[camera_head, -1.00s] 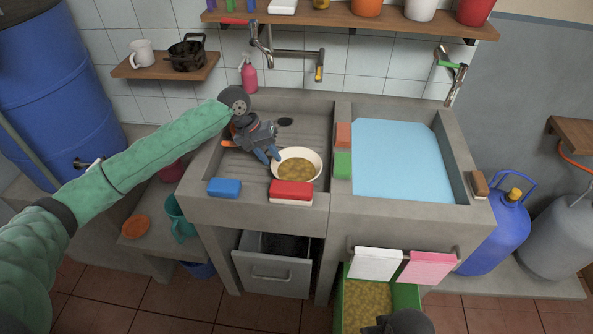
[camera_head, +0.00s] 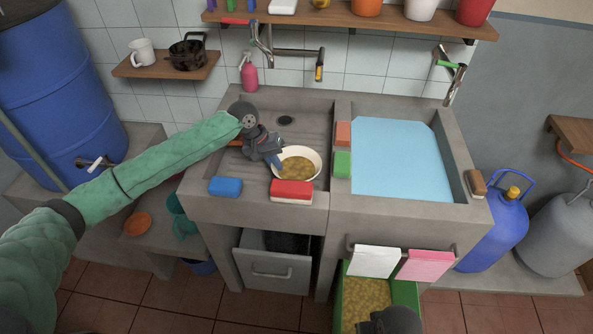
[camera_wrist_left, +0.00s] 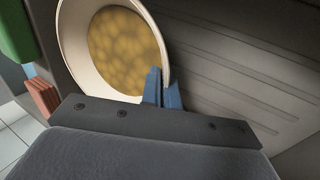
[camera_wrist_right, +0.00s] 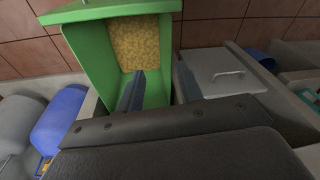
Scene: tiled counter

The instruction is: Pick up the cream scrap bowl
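The cream scrap bowl (camera_head: 318,158) sits upright in the left, ribbed basin, with yellow-brown scraps inside. My left gripper (camera_head: 275,164) is at the bowl's left rim. In the left wrist view its blue fingers (camera_wrist_left: 163,90) are close together with the wall of the bowl (camera_wrist_left: 78,50) between them; the exact contact is partly hidden.
A red-and-white block (camera_head: 291,192) and a blue sponge (camera_head: 225,187) lie on the front ledge. Red and green blocks (camera_head: 343,163) stand on the divider right of the bowl. The right basin holds light-blue water (camera_head: 395,165). A tap (camera_head: 290,52) hangs behind.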

